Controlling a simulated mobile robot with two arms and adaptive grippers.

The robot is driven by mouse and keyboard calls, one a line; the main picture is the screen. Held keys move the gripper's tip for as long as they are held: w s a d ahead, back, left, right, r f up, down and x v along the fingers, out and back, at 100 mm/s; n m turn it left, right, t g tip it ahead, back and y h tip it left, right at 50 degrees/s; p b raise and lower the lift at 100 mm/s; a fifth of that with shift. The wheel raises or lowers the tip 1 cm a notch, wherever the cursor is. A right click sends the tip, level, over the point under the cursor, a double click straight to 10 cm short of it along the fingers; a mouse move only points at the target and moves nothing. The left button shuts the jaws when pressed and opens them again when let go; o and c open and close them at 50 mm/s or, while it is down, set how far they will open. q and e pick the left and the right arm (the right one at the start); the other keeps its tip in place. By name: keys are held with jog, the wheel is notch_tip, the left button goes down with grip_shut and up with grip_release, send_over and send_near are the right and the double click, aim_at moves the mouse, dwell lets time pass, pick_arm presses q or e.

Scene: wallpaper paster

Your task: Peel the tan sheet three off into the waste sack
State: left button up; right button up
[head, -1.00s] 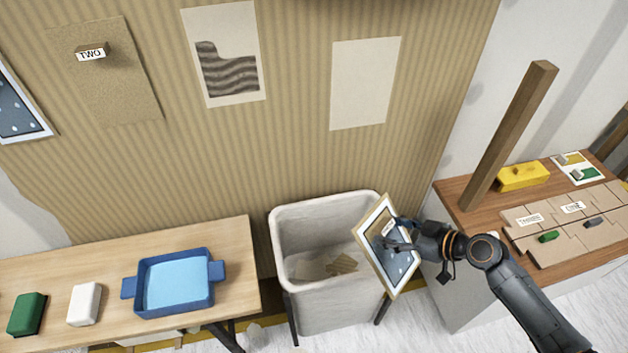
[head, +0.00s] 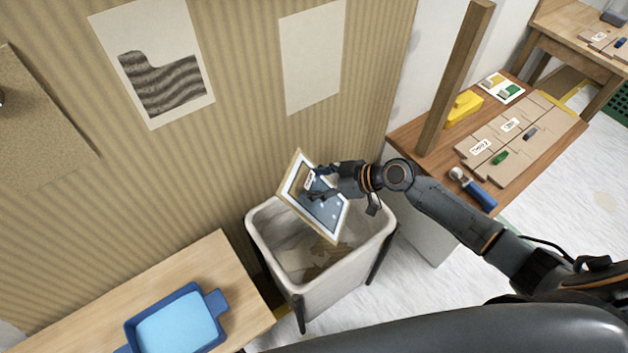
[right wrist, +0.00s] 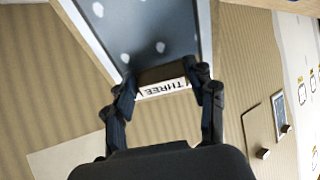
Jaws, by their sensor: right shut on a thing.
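Sheet three (head: 322,214) is a framed-looking sheet with a tan and white border and a grey-blue face with pale dots. In the right wrist view, a block labelled THREE (right wrist: 165,88) stands on the sheet (right wrist: 150,30). My right gripper (head: 314,184) is shut on that block and holds the sheet tilted. The sheet is off the wall and overlaps the back of the waste sack's opening in the head view; its exact height is unclear. The waste sack (head: 318,298) is a whitish open bag on dark legs, with brownish scraps inside. My left gripper is not in view.
A table with a blue tray (head: 213,301) stands at the left of the sack. A wooden bench (head: 412,137) with a post (head: 455,80), yellow block (head: 462,107) and cardboard pieces is at the right. Pale patches show on the striped wall (head: 245,100).

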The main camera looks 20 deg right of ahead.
aim_at(323, 203)
notch_tip(323, 203, down, 3)
jog(key=shift+f+b, duration=0.1)
jog(key=shift+b, duration=0.85)
jog(key=shift+f+b, duration=2.05)
jog(key=shift+f, duration=1.2)
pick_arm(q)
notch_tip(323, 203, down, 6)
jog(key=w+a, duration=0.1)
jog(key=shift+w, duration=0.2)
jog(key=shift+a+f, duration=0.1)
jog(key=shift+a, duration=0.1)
pick_arm(e)
jog(key=o, duration=1.2)
jog(key=shift+o, duration=0.2)
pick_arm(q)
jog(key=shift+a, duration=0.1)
pick_arm(e)
jog(key=v, duration=1.2)
jog(key=shift+f, duration=0.1)
